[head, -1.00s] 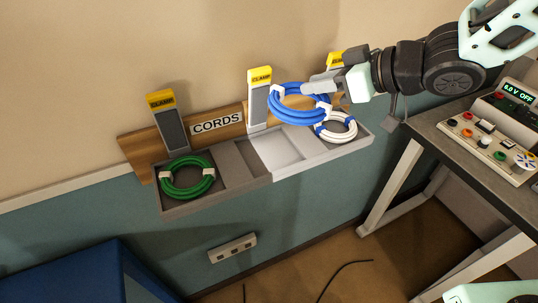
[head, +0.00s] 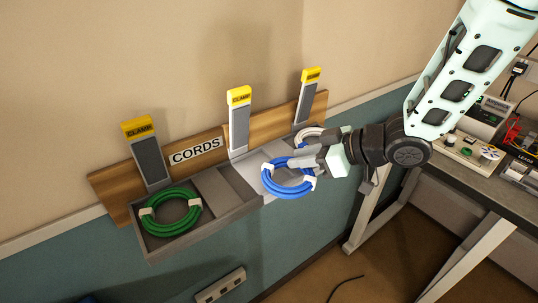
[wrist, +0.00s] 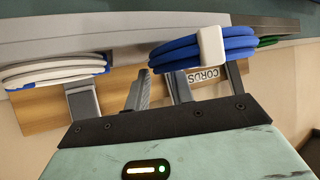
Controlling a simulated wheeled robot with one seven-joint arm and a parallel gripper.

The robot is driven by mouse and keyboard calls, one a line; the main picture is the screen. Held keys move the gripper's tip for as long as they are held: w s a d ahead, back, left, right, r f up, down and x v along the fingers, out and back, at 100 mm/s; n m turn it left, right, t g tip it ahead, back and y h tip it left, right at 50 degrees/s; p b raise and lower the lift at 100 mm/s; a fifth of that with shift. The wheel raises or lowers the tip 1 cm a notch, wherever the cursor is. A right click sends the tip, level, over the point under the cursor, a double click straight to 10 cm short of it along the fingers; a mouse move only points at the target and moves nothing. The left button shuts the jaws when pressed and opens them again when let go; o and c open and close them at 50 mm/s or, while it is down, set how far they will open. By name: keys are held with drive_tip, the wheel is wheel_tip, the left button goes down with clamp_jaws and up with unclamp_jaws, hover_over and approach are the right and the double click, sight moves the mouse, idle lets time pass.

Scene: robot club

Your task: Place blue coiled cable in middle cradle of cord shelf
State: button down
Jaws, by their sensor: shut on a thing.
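In the head view the coil overlaps the right part of the pale middle cradle (head: 233,187) and hides part of the front rim. I cannot tell whether it touches the cradle floor. In the wrist view the blue coil (wrist: 190,54) lies beyond my gripper's fingers (wrist: 160,85). The cord shelf (head: 205,219) hangs on the wall with a CORDS label.
A green coil (head: 168,224) lies in the left cradle. A white coil (head: 304,133) sits in the right cradle, partly hidden by my gripper. Yellow-topped clamps (head: 238,120) stand upright behind the cradles. A bench with instruments (head: 471,151) stands at the right.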

sight(285, 155)
drive_tip(key=a, duration=0.1)
drive_tip(key=w+a+p, duration=0.1)
drive_tip(key=shift+w+a+f, duration=0.1)
drive_tip(key=shift+a, duration=0.2)
drive_tip(key=shift+w+a, duration=0.35)
drive_tip(key=shift+a, duration=0.15)
drive_tip(key=a, duration=0.1)
drive_tip(key=w+a+p, duration=0.1)
drive_tip(key=a, duration=0.1)
drive_tip(key=shift+w+a, duration=0.3)
drive_tip(key=shift+f+p, duration=0.4)
drive_tip(key=shift+f, duration=0.2)
drive_tip(key=shift+f, duration=0.1)
drive_tip(key=shift+f, duration=0.15)
drive_tip(key=c, duration=1.2)
unclamp_jaws()
